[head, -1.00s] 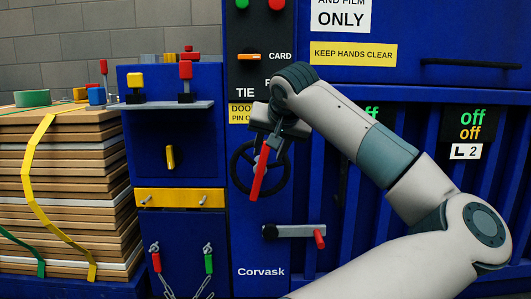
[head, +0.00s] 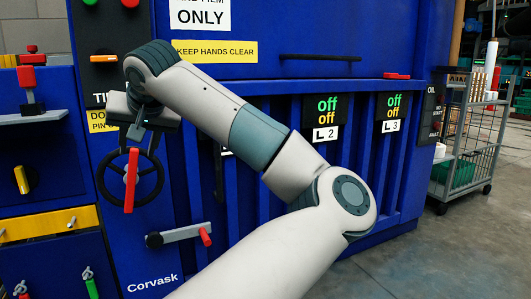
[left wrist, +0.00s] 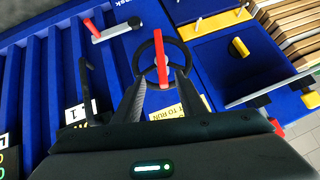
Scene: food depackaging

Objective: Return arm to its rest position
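My left gripper (head: 144,134) is in front of the blue baler's face, just above the black handwheel (head: 159,187) as seen in the head view. In the left wrist view its two dark fingers (left wrist: 159,82) stand apart with a gap between them. A red bar (head: 130,180) lies across the handwheel; it also shows beyond the finger gap in the left wrist view (left wrist: 161,52). I see nothing clamped between the fingers. My left arm crosses the middle of the head view. My right gripper is not in view.
A grey crank lever with a red knob (head: 205,235) sits below right of the wheel. The panel with a yellow strip (head: 45,223) and red-handled lever (head: 28,78) is at left. A wheeled grey cart (head: 470,130) stands at right, with open floor (head: 440,255) before it.

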